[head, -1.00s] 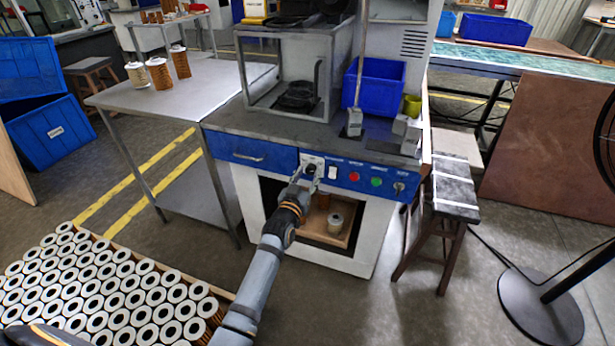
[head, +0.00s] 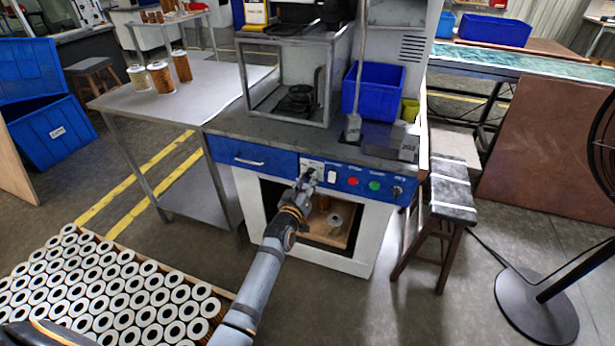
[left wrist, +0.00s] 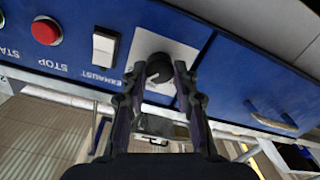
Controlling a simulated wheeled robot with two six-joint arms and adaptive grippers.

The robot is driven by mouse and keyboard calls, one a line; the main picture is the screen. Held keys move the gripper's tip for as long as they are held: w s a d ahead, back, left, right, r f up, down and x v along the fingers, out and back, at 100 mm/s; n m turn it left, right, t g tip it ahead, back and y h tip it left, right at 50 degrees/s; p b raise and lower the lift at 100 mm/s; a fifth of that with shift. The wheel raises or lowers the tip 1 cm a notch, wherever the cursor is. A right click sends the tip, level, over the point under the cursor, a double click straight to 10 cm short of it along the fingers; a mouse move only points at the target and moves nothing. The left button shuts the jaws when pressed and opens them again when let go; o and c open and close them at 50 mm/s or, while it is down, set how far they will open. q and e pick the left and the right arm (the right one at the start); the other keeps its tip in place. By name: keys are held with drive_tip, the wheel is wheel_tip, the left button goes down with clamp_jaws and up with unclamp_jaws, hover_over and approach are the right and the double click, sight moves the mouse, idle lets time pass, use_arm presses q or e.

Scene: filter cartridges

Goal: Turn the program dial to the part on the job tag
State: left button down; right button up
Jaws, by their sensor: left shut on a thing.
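The program dial is a round black knob (left wrist: 160,68) on a white plate (left wrist: 180,48) set in the blue panel of the machine. My left gripper (head: 309,177) reaches the panel from below. In the left wrist view its two fingers (left wrist: 159,80) are shut on the dial, one on each side. In the head view the gripper hides the dial, and its pointer and plate markings cannot be read. A grey block (head: 409,149) with a dark number-like marking stands on the machine top; I cannot tell whether it is the job tag.
Beside the dial are a white rocker switch (left wrist: 104,47) marked EXHAUST and a red stop button (left wrist: 46,31). A green button (head: 375,186) and another knob (head: 397,191) sit farther right. A blue bin (head: 373,92) stands on top. A crate of cartridges (head: 112,292) fills the lower left.

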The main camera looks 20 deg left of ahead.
use_arm(q)
drive_tip(key=n, duration=0.3)
drive_tip(key=shift+n+p, duration=0.3)
drive_tip(key=shift+p, duration=0.1)
drive_tip(key=shift+n, duration=2)
use_arm(e)
drive_tip(key=shift+s+d, duration=0.1)
drive_tip(key=shift+s, duration=1.6)
use_arm(q)
drive_tip(key=shift+n, duration=0.3)
use_arm(e)
drive_tip(key=shift+w, duration=0.1)
use_arm(q)
drive_tip(key=c, duration=1)
unclamp_jaws()
drive_tip(key=shift+s, duration=0.3)
drive_tip(key=s, duration=1.1)
drive_tip(key=shift+s+a+r, duration=0.1)
drive_tip(key=shift+s+a, duration=0.05)
drive_tip(key=shift+s, duration=0.1)
